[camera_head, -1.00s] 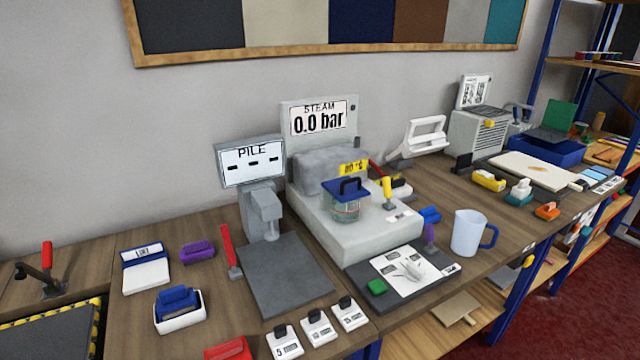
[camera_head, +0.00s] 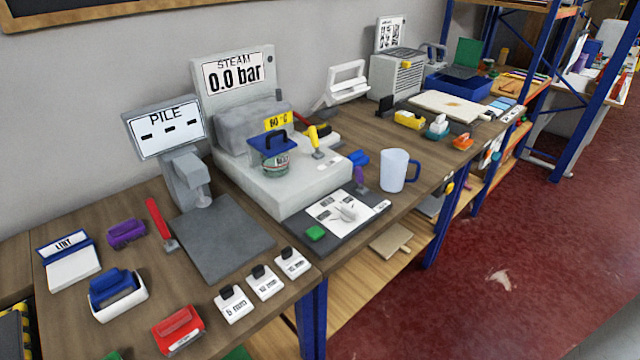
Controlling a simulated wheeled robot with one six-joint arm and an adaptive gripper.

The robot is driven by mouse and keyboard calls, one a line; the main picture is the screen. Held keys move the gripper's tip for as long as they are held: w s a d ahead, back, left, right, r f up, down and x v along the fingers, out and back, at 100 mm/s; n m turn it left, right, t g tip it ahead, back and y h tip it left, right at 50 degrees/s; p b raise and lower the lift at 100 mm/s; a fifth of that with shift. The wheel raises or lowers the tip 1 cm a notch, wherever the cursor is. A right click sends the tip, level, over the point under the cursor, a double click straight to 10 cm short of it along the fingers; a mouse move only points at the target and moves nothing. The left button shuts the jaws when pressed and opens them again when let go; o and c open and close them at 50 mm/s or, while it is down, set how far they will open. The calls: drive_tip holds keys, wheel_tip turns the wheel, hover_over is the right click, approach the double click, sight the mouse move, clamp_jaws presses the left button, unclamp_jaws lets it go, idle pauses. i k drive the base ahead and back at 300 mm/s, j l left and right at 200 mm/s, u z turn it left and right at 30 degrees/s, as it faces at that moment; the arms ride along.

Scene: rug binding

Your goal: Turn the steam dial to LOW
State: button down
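What looks like the steam dial (camera_head: 346,214) is a pale grey knob on a white panel (camera_head: 322,217), set on a dark plate at the bench's front edge. Its markings are too small to read, so I cannot tell its setting. A green button (camera_head: 315,233) is at the panel's near left corner, and a purple lever (camera_head: 360,178) stands behind it. The steam display (camera_head: 236,76) on the grey machine reads 0.0 bar. My gripper is not in view.
A pale jug (camera_head: 393,170) with a blue handle stands right of the dial plate. A blue-lidded jar (camera_head: 275,160) sits on the steam machine (camera_head: 300,196). White blocks (camera_head: 264,281) with black tops lie at front left. Open red floor (camera_head: 500,260) lies right of the bench.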

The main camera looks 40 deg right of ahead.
sight(349, 215)
drive_tip(key=l, duration=1.8)
